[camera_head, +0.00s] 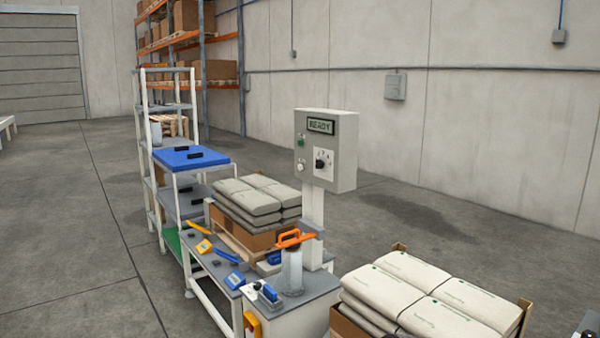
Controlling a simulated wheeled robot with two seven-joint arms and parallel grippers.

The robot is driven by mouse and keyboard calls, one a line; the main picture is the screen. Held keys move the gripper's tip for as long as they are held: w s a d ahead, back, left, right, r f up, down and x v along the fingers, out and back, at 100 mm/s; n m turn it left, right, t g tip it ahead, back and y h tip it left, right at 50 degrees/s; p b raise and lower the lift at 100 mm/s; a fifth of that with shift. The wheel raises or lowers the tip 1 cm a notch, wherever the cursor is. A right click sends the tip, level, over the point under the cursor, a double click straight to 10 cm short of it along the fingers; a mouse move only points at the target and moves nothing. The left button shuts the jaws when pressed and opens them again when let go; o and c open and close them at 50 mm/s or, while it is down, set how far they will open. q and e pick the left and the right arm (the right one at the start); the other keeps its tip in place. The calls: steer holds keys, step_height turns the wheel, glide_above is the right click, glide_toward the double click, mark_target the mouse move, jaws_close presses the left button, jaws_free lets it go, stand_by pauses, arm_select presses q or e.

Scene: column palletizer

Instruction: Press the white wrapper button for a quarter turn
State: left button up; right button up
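A light grey control box (327,150) stands on a post right of centre. Its display (320,126) reads READY. On its front face are a green button (301,141), a white button (301,166) below it, and a black rotary knob (320,163) on a white plate to the right. Nothing touches the white button, and it is in plain view. Whether it is pressed in is too small to tell. Neither of my grippers is in view.
Stacked sacks (395,290) lie at the lower right, and more sacks (258,198) lie behind the bench (215,270). An orange-handled tool (294,238) stands just below the box. Floor is open at left.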

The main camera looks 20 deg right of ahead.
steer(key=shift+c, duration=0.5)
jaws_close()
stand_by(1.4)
